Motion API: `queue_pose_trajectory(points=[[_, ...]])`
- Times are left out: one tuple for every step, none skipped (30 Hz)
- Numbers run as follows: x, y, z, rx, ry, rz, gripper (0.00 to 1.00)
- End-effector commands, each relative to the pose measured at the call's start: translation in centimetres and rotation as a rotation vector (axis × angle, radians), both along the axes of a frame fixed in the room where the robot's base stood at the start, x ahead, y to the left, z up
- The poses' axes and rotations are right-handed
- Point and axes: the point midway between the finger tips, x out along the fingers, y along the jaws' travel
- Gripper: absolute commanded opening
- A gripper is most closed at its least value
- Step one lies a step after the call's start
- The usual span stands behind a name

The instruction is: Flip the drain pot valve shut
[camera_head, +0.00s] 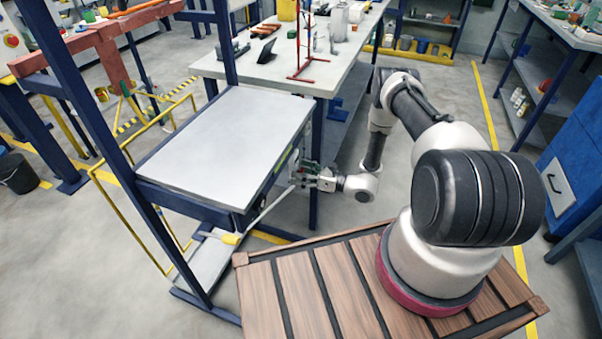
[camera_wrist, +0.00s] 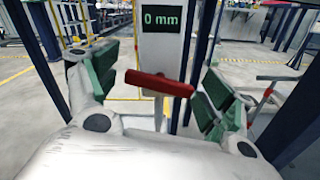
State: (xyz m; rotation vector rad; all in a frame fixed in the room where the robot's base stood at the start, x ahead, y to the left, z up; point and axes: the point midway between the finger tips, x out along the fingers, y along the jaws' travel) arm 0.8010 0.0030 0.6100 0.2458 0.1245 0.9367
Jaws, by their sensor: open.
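In the wrist view a red lever (camera_wrist: 160,84) lies nearly level across the middle, its right end slightly lower. It looks like the valve handle; the valve body is not clear. Behind it stands a pale panel with a dark display (camera_wrist: 162,20) reading "0 mm". In the head view my gripper (camera_head: 303,174) is at the right side of a grey-topped rack (camera_head: 225,140). The lever cannot be made out there.
A pale rod with a yellow end (camera_head: 231,239) slopes down beside the rack. Blue rack posts (camera_head: 316,165) stand close to my gripper. A white workbench (camera_head: 300,65) with a red stand is behind.

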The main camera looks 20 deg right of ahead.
Motion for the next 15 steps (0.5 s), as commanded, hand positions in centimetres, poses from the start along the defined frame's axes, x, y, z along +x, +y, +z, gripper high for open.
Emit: queue_pose_trajectory(points=[[-0.01, -0.01, 0.00, 0.000, 0.000, 0.000, 0.80], [-0.01, -0.01, 0.00, 0.000, 0.000, 0.000, 0.75], [-0.01, -0.02, 0.00, 0.000, 0.000, 0.000, 0.68], [-0.01, -0.02, 0.00, 0.000, 0.000, 0.000, 0.62], [-0.01, -0.02, 0.00, 0.000, 0.000, 0.000, 0.57], [-0.01, -0.02, 0.00, 0.000, 0.000, 0.000, 0.49], [-0.01, -0.02, 0.00, 0.000, 0.000, 0.000, 0.44], [-0.02, -0.02, 0.00, 0.000, 0.000, 0.000, 0.38], [-0.02, -0.02, 0.00, 0.000, 0.000, 0.000, 0.36], [-0.02, -0.02, -0.01, 0.000, 0.000, 0.000, 0.36], [-0.02, -0.02, -0.01, -0.001, -0.001, 0.000, 0.36], [-0.02, -0.02, -0.01, -0.003, -0.004, 0.000, 0.36], [-0.02, -0.02, -0.01, -0.009, -0.013, 0.000, 0.36], [-0.02, -0.02, -0.01, -0.019, -0.027, 0.000, 0.36], [-0.01, -0.03, -0.01, -0.040, -0.053, 0.000, 0.36]])
